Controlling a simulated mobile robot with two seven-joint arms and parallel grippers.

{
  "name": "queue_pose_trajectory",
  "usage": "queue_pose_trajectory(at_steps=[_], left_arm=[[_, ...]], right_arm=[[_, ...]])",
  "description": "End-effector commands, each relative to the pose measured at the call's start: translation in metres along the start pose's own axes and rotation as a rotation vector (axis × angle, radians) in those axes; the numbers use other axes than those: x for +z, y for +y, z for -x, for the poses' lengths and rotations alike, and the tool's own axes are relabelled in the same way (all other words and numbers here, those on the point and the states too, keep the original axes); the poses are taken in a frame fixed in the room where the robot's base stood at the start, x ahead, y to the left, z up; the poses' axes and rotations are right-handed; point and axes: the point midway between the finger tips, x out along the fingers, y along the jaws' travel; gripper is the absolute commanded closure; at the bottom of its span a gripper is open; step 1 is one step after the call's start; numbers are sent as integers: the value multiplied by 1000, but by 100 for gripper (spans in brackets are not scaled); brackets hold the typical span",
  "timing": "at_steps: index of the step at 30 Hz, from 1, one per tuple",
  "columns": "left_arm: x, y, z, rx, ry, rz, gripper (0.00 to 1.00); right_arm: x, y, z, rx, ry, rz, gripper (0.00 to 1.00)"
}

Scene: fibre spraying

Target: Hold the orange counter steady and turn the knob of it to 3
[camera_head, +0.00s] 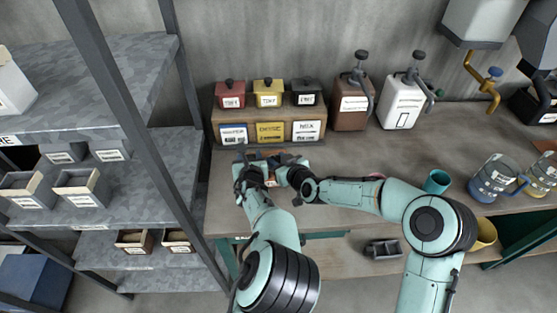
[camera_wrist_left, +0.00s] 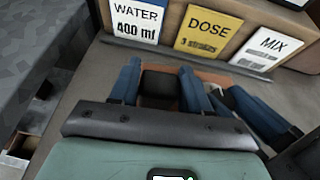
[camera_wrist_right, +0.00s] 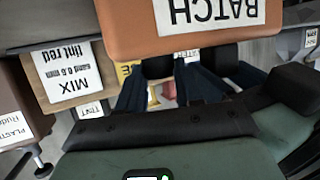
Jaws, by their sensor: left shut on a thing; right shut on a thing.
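The orange counter (camera_head: 272,156) is on the table, mostly hidden by my grippers in the head view. In the right wrist view its orange body (camera_wrist_right: 130,30) is large and upside down, with a white BATCH label. Its orange edge also shows in the left wrist view (camera_wrist_left: 212,76). My left gripper (camera_wrist_left: 160,90) has its blue fingers on either side of a dark block at the counter. My right gripper (camera_wrist_right: 160,88) is shut on a dark piece beside the orange body, apparently the knob (camera_wrist_right: 157,68). The knob's setting is not readable.
Behind the counter is a wooden stand (camera_head: 265,117) with WATER, DOSE and MIX cards and red, yellow and black boxes on it. A brown dispenser (camera_head: 350,105) and white dispenser (camera_head: 403,105) stand to its right. Grey shelving (camera_head: 125,175) is close on the left.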

Motion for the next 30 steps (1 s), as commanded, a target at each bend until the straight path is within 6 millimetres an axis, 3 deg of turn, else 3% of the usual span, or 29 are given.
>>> queue_pose_trajectory(at_steps=[18, 19, 21, 30], left_arm=[[2, -5, 1, -10, -6, 1, 100], [2, -5, 1, -10, -6, 1, 100], [2, -5, 1, -10, -6, 1, 100], [2, -3, 0, -6, -5, 2, 100]], right_arm=[[3, -2, 0, 33, -8, -15, 95], [3, -2, 0, 33, -8, -15, 62], [3, -2, 0, 33, -7, -15, 39], [1, 0, 3, 37, -2, -14, 39]])
